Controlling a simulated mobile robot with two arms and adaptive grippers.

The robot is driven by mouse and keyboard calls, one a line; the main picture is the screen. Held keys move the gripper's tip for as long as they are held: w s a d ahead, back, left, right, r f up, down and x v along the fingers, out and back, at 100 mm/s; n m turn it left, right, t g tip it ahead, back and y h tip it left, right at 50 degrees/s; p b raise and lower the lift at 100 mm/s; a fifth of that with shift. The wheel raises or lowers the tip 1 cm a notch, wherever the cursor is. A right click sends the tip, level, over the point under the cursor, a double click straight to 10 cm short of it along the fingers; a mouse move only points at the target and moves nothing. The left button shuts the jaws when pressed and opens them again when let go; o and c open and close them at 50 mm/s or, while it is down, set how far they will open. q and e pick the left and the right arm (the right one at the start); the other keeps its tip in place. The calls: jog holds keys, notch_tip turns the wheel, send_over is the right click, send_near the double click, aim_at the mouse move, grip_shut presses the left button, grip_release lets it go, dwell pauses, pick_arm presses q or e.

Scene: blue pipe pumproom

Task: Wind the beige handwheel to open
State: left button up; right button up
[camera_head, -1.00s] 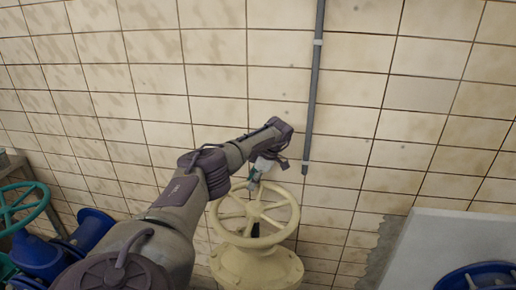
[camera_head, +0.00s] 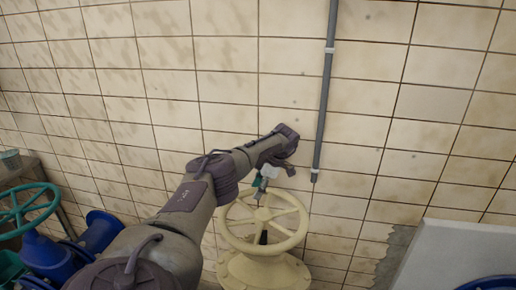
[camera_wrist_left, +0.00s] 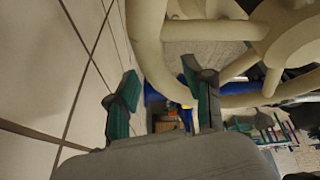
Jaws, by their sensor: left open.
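The beige handwheel (camera_head: 286,241) sits on a beige valve body (camera_head: 262,271) in front of the tiled wall. My left gripper (camera_head: 262,184) is at the wheel's far rim, pointing down. In the left wrist view, the wheel (camera_wrist_left: 215,31) fills the upper right. My left gripper (camera_wrist_left: 165,92) is open there, with green-padded fingers. Its right finger lies close to the rim, overlapping a spoke in the picture; I cannot tell if it touches. The left finger is on the wall side, outside the rim. My right gripper is not in view.
A grey vertical pipe (camera_head: 325,95) runs down the wall just right of my left gripper. A green handwheel (camera_head: 22,207) and blue pipework (camera_head: 98,232) stand at the left. A pale slab (camera_head: 468,252) is at the right.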

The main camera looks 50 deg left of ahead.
pick_arm(q)
jog(key=shift+w+d, duration=0.1)
jog(key=shift+w+r, duration=0.1)
jog(key=shift+r, duration=0.05)
jog(key=v, duration=1.1)
jog(key=shift+r, duration=0.25)
jog(key=shift+d+f, duration=0.1)
jog(key=shift+d, duration=0.05)
